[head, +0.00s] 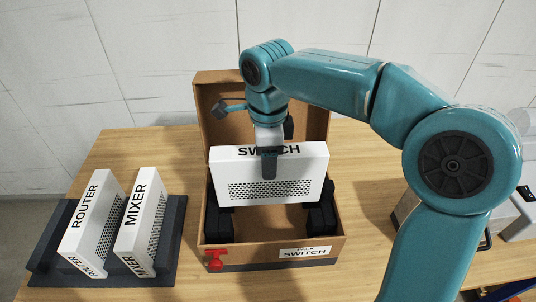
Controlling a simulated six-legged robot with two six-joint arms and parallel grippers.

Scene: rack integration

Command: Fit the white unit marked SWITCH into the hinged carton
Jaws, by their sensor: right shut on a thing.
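The white unit marked SWITCH (303,188) is upright with its perforated face towards me. My right gripper (268,165) is shut on its top edge near the middle, and a finger covers part of the lettering. The unit is over the open hinged carton (270,256), between its black end supports (321,220). I cannot tell whether it touches them. The carton's lid (215,95) stands up at the back. A label (305,252) on its front reads SWITCH. My left gripper is not in view.
White units marked ROUTER (91,215) and MIXER (139,215) stand in a dark rack (172,245) at left. Grey equipment (525,212) lies at the right edge. The table (135,145) is clear behind the rack.

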